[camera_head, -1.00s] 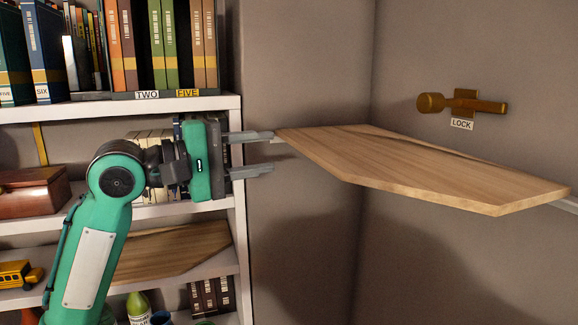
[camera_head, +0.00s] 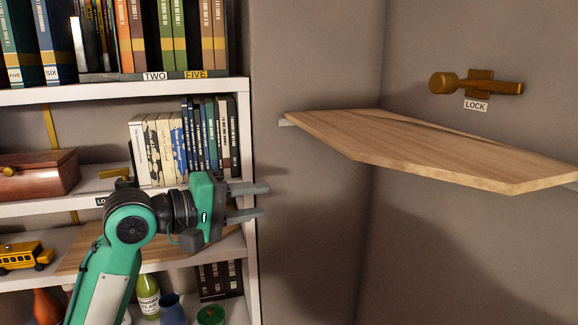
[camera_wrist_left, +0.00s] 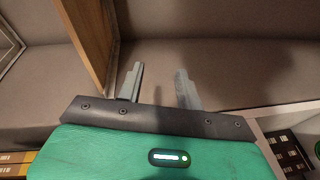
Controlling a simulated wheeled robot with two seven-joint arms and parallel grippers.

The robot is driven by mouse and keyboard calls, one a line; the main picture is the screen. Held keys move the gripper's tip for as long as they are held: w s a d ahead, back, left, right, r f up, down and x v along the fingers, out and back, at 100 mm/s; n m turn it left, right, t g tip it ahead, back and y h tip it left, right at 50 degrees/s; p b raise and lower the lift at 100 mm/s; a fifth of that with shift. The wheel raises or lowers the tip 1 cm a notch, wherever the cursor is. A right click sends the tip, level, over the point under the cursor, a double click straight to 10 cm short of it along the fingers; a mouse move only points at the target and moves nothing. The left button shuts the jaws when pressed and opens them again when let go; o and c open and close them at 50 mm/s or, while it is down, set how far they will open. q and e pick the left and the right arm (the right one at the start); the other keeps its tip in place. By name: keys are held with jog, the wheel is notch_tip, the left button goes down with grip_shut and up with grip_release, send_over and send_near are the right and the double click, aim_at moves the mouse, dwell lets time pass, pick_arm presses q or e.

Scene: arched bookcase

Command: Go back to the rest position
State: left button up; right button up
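My left gripper (camera_head: 252,202) is open and empty, in front of the right edge of the bookcase in the head view, pointing right. Its two fingers are apart with nothing between them. The left wrist view also shows the open fingers (camera_wrist_left: 160,82) with bare wall behind them. The wooden corner shelf board (camera_head: 420,148) is above and to the right of the gripper, apart from it. My right gripper does not show.
The white bookcase (camera_head: 245,130) stands at left, with books (camera_head: 210,135), a brown box (camera_head: 38,173), a yellow bus (camera_head: 22,257) and a green bottle (camera_head: 148,295). A brass lock (camera_head: 475,84) is on the wall. The space below the board is free.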

pick_arm(q)
jog(key=s+a+f+m+y, duration=0.1)
jog(key=s+a+f+y, duration=0.1)
jog(key=f, duration=0.8)
jog(key=s+a+f+y, duration=0.2)
jog(key=s+f+y, duration=0.1)
jog(key=f, duration=0.8)
jog(key=s+a+f+m+y, duration=0.1)
jog(key=s+a+f+y, duration=0.1)
jog(key=f, duration=0.8)
jog(key=s+a+f+m+g+y, duration=0.25)
jog(key=s+a+f, duration=0.25)
jog(key=s+f, duration=0.5)
jog(key=s+a+f+m+g+y, duration=0.25)
jog(key=s+a+f+y, duration=0.35)
jog(key=s, duration=0.8)
notch_tip(320, 180, down, 33)
jog(key=d+g+h+b, duration=0.2)
jog(key=b, duration=0.1)
jog(key=s+a+f+b, duration=0.1)
jog(key=s+a+f, duration=0.1)
jog(key=s+f, duration=0.7)
jog(key=s+a+f+g+b, duration=0.1)
jog(key=s+f, duration=0.9)
jog(key=f, duration=0.4)
jog(key=shift+s+a+f, duration=0.15)
jog(key=shift+a+f, duration=0.2)
